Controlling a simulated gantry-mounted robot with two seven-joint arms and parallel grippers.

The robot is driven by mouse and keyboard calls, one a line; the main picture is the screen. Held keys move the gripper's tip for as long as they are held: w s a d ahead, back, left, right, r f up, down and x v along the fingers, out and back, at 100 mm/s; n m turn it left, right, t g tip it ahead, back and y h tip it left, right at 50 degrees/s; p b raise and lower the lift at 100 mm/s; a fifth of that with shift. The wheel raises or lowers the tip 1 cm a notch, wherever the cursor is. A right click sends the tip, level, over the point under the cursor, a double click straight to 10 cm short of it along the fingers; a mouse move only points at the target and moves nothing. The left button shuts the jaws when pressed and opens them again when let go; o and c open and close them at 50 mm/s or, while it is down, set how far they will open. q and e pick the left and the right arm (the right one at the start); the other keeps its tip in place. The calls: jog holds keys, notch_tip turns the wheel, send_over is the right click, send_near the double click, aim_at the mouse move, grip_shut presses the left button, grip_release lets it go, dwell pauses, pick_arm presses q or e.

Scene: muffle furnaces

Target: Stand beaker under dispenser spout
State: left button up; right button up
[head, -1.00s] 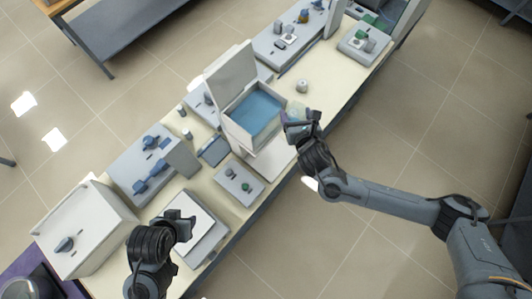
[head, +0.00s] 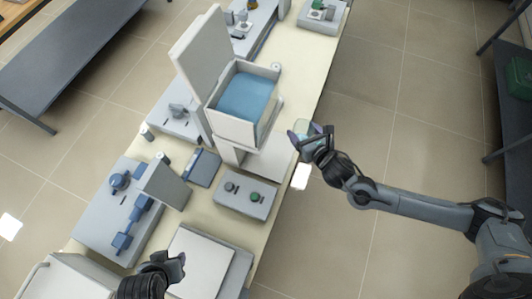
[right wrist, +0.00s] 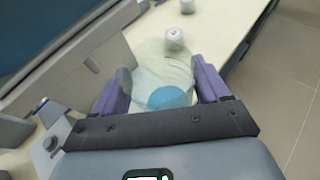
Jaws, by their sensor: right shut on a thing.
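My right gripper (head: 306,137) is shut on a clear, pale beaker (right wrist: 165,72). In the right wrist view the beaker sits between the purple fingers, with a blue patch at its near end. In the head view the gripper is at the table's right edge, to the right of the dispenser (head: 233,128), a white box with an open blue tank. A white plate (head: 262,165) lies below the tank, and the beaker is apart from it. The spout is not clearly visible. My left gripper (head: 177,267) is at the bottom; its finger gap is unclear.
A grey control box (head: 244,196) with two knobs stands in front of the dispenser. A small white cup (right wrist: 175,38) stands on the table beyond the beaker. Floor lies right of the table.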

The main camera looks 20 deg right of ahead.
pick_arm(q)
jog(key=shift+f+b, duration=0.55)
jog(key=shift+f, duration=0.15)
jog(key=shift+a+f+b, duration=0.1)
jog(key=shift+f+b, duration=0.3)
pick_arm(e)
jog(key=shift+w+a+f, duration=0.8)
jog(key=shift+a+f, duration=0.9)
jog(key=shift+f, duration=0.05)
jog(key=shift+w+a+f, duration=0.75)
jog(key=shift+a+f, duration=0.9)
jog(key=shift+f, duration=0.15)
jog(key=shift+w+a+f, duration=0.8)
jog(key=shift+a+f, duration=0.9)
jog(key=shift+f, duration=0.15)
pick_arm(q)
jog(key=shift+d, duration=0.2)
pick_arm(e)
jog(key=shift+f, duration=0.15)
jog(key=o, duration=1.3)
pick_arm(q)
jog(key=shift+a, duration=0.1)
